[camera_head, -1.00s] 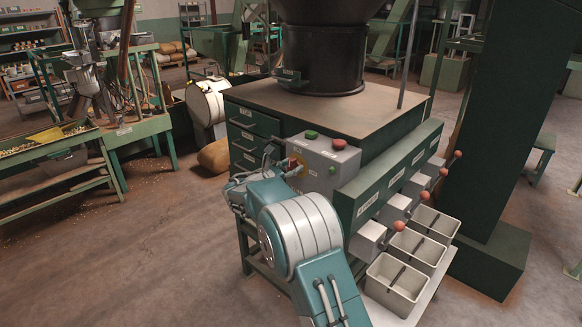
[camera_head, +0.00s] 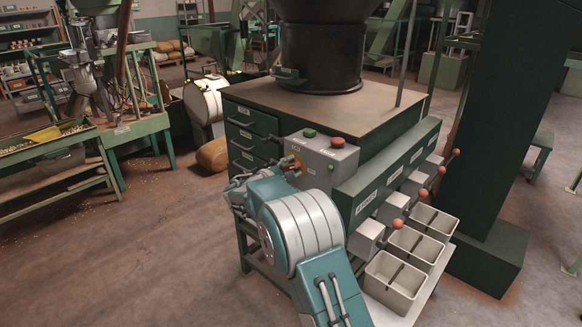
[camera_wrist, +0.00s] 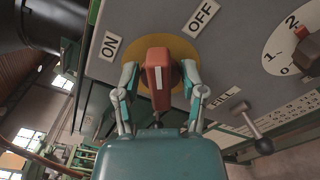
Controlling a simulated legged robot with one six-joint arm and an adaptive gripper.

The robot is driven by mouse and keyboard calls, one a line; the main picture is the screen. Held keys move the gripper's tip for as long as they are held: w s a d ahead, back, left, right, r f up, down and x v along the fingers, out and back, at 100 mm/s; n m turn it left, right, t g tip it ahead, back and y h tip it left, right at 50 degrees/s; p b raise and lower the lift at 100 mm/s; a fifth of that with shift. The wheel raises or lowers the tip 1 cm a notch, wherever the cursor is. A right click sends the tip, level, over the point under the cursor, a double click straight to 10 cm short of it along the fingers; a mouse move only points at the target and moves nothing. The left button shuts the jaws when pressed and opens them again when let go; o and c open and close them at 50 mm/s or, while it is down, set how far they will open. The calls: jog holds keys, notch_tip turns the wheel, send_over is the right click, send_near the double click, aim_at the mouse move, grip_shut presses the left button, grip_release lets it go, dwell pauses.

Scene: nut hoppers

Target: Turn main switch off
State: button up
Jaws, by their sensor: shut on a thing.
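The main switch is a red handle (camera_wrist: 158,76) on a round yellow plate (camera_wrist: 181,78) on the grey control box (camera_head: 325,160). In the wrist view the handle stands nearly upright in the picture, between the ON label (camera_wrist: 111,46) at left and the OFF label (camera_wrist: 202,18) at upper right. My gripper (camera_wrist: 158,85) has one finger on each side of the handle and is shut on it. In the head view my gripper (camera_head: 287,170) is at the box's left face, and my arm hides part of it.
A rotary selector (camera_wrist: 306,52) with numbers is right of the switch, and a small lever (camera_wrist: 250,125) is below by the FILL label (camera_wrist: 220,98). Green (camera_head: 309,132) and red (camera_head: 338,142) buttons top the box. Bins (camera_head: 394,280) and red-knobbed levers (camera_head: 398,223) stand at right.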

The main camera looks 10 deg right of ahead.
jog(key=m, duration=0.4)
jog(key=shift+f, duration=0.3)
jog(key=shift+f+m, duration=0.2)
jog(key=shift+m, duration=1)
jog(key=shift+s+f, duration=0.1)
jog(key=o, duration=0.8)
jog(key=shift+d, duration=0.1)
jog(key=shift+c, duration=0.2)
jog(key=shift+s+a, duration=0.15)
jog(key=shift+a, duration=0.2)
jog(key=v, duration=1.1)
jog(key=shift+a, duration=0.1)
